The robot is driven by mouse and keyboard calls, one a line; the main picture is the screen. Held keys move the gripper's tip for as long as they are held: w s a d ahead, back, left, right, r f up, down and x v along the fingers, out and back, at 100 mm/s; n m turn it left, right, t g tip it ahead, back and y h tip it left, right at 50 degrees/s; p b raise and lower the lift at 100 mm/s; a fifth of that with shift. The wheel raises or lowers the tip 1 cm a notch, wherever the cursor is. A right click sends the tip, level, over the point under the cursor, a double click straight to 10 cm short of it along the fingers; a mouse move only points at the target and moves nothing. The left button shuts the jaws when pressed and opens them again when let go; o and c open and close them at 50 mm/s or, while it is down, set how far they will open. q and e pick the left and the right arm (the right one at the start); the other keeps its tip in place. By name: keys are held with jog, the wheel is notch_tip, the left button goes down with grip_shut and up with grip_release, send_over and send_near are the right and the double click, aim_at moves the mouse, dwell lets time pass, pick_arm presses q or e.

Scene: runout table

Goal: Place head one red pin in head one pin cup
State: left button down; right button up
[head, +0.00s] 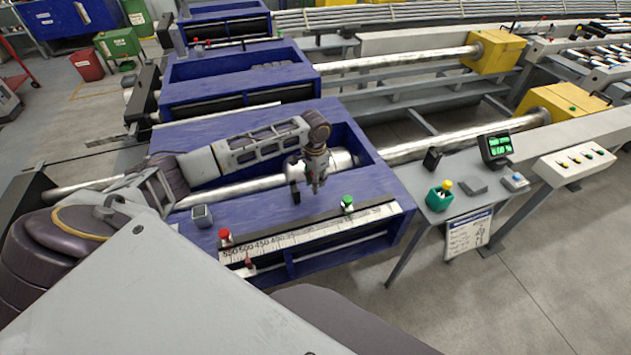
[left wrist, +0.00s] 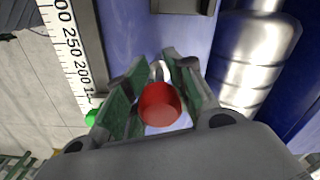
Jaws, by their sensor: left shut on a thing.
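My left gripper (head: 316,185) is above the blue bed of the nearest machine, pointing down, with a silver bar behind it. In the left wrist view its green-padded fingers (left wrist: 150,82) are shut on a red pin (left wrist: 160,104), whose red head faces the camera. The pin is hard to make out in the head view. A small grey square cup (head: 202,216), which looks like the pin cup, stands on the blue bed, left of the gripper and apart from it. My right gripper is not in view.
A white scale (head: 310,232) runs along the bed's front edge, with a red knob (head: 225,237) at its left and a green knob (head: 347,203) toward its right.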

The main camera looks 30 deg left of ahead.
pick_arm(q)
jog(key=shift+f, duration=0.4)
jog(key=shift+f, duration=0.1)
jog(key=c, duration=1.2)
grip_release()
notch_tip(320, 180, up, 12)
jog(key=shift+r+b, duration=0.15)
jog(key=shift+b, duration=0.3)
jog(key=shift+o, duration=0.2)
